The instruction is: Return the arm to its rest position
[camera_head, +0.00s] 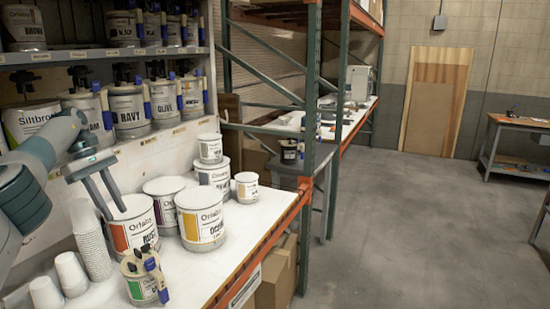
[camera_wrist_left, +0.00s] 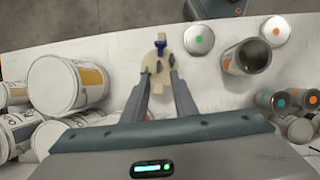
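My left gripper (camera_head: 116,212) hangs from the arm at the left, fingers pointing down, beside the orange-labelled can (camera_head: 135,228). In the left wrist view the two fingers (camera_wrist_left: 158,68) are apart. A small round piece with a blue and cream dispenser (camera_wrist_left: 160,56) shows at and beyond the fingertips; I see no grip on it. A small green-labelled can (camera_head: 142,288) with a blue and tan dispenser stands at the table's front. My right gripper is not in view.
Stacked paper cups (camera_head: 90,240) stand left of the gripper. More cans, including a yellow-labelled one (camera_head: 201,220), crowd the white tabletop (camera_head: 262,213). Shelves of labelled cans (camera_head: 128,112) rise behind. The tabletop's right part is clear, and open floor lies beyond.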

